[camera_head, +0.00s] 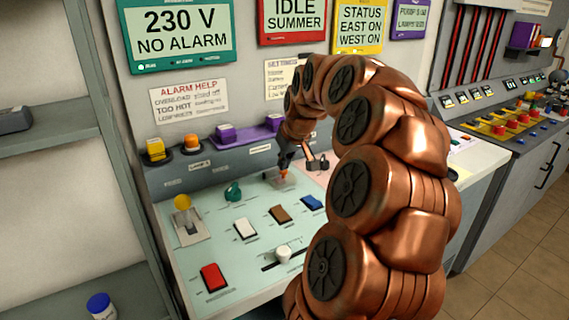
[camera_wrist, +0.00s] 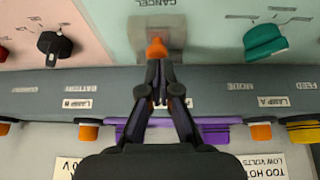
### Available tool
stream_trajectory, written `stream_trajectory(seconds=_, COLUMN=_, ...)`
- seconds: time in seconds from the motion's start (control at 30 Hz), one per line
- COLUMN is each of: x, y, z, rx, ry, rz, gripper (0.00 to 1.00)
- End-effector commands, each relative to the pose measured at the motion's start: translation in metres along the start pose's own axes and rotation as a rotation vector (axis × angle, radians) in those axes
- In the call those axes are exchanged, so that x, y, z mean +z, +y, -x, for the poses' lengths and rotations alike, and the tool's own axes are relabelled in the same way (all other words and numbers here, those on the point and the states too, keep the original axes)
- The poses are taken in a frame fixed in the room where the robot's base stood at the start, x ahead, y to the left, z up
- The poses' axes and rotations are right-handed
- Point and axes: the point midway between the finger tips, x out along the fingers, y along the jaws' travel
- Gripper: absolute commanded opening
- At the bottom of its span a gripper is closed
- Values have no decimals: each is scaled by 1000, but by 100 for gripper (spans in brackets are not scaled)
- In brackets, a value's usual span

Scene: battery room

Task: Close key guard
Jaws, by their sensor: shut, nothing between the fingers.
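My gripper (camera_wrist: 157,72) is shut and empty, with its dark fingertips together in the wrist view. It points down over the back part of the pale green console (camera_head: 184,274). At its tips is a small orange piece (camera_wrist: 156,48), in front of a grey square plate (camera_wrist: 157,33) marked CANCEL; I cannot tell whether they touch. The plate also shows below my gripper (camera_head: 285,163) in the head view. No part is clearly readable as the key guard; whether this plate belongs to it, and whether it is open, I cannot tell.
A yellow round knob (camera_head: 183,202) stands on a metal plate at the console's left. A green knob (camera_head: 233,191), white rocker (camera_head: 245,229), brown rocker (camera_head: 281,214), blue rocker (camera_head: 312,202) and red rocker (camera_head: 213,277) lie around. My arm hides the console's right part.

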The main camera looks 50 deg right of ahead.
Motion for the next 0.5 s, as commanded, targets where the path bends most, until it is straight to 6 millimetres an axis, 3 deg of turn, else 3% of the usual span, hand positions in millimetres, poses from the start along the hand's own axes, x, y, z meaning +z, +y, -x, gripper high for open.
stream_trajectory(seconds=0.33, x=-6, y=0, z=11, rx=1, ry=3, rz=0, gripper=0)
stream_trajectory(seconds=0.5, x=-18, y=-1, z=32, rx=2, ry=6, rz=2, gripper=0)
